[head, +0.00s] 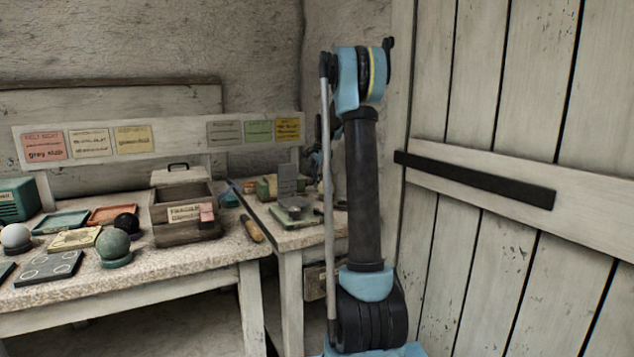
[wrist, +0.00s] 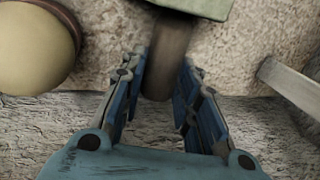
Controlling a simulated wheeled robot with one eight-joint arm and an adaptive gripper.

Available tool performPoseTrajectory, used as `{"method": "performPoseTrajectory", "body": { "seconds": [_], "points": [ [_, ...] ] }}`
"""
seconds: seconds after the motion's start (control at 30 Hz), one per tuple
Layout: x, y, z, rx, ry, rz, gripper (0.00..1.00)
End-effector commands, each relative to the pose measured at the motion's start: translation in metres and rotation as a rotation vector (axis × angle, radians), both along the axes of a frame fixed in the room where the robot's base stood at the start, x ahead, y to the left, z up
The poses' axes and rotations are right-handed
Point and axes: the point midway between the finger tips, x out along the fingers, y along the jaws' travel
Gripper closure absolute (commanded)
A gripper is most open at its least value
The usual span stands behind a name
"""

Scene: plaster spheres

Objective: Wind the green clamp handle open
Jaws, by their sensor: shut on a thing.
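In the wrist view, my gripper (wrist: 159,78) has its blue fingers on both sides of a dark brown, rounded handle (wrist: 168,45). It is shut on this handle. The handle meets a pale green block (wrist: 195,7) at the top edge, probably the clamp's body; most of it is out of the picture. The handle itself looks brown rather than green. In the head view, my arm stands in front of the right-hand table and mostly hides my gripper. A grey-green device (head: 296,211) sits on that table; I cannot tell whether it is the clamp.
A pale yellow ball in a brown rim (wrist: 30,48) lies close left in the wrist view, and a grey metal bar (wrist: 292,84) lies right. The left table (head: 190,262) carries spheres, trays and a wooden box (head: 184,234). A plank door (head: 510,220) stands right.

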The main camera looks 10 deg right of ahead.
Motion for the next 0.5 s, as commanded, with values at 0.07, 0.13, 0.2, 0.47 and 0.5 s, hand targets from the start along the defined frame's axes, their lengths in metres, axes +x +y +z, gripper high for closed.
{"method": "performPoseTrajectory", "body": {
  "seconds": [0.07,0.13,0.2,0.47,0.5],
  "points": [
    [0.0005,-0.0004,0.0005,0.007,-0.023,0.000,0.95],
    [-0.0002,-0.0008,0.0003,0.015,-0.050,-0.001,0.95],
    [-0.0012,-0.0010,-0.0001,0.026,-0.086,-0.001,0.95],
    [-0.0038,-0.0019,-0.0015,0.082,-0.258,-0.001,0.95],
    [-0.0042,-0.0024,-0.0017,0.090,-0.284,-0.002,0.95]
  ]
}}
